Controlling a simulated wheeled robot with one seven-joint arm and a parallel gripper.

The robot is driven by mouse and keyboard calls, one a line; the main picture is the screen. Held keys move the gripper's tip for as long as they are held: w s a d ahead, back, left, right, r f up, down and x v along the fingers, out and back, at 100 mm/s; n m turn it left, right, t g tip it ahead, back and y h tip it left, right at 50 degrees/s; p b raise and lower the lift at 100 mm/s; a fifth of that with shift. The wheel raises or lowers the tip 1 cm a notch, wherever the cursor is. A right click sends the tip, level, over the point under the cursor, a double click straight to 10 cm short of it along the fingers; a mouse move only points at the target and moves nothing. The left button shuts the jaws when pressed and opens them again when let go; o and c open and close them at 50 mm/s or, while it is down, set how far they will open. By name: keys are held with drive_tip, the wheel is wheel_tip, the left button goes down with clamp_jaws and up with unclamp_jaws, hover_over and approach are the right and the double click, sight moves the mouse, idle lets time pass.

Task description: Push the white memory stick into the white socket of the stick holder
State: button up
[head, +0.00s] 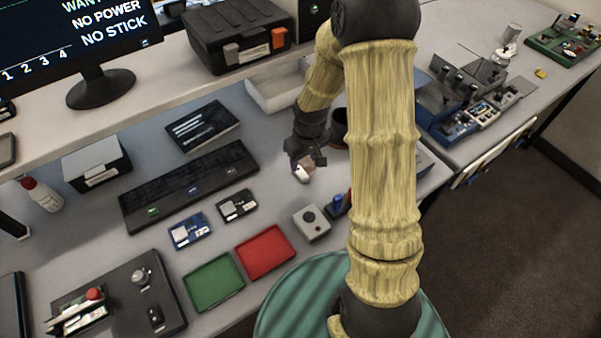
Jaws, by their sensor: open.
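My gripper (303,168) hangs over the table, right of the long black panel, and is open. A small white piece (302,174), perhaps the white memory stick, shows at the fingertips. I cannot tell whether it lies on the table or touches a finger. The long black panel (165,212) has green, blue and white marks along its front and may be the stick holder. Its sockets are too small to make out, so I cannot identify the white socket.
A grey box with a round black button (311,222) stands in front of my gripper. A red tray (264,252) and a green tray (213,283) lie at the front. A monitor (80,40) reads "NO POWER" and "NO STICK". A white open bin (275,92) stands behind.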

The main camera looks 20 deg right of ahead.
sight(301, 172)
drive_tip(key=f, duration=0.2)
drive_tip(key=a+f+p, duration=0.1)
drive_tip(key=f, duration=0.1)
drive_tip(key=shift+w+f, duration=0.2)
drive_tip(key=shift+f, duration=0.25)
drive_tip(key=shift+s+d, duration=0.15)
drive_tip(key=shift+c, duration=0.2)
drive_tip(key=c, duration=1)
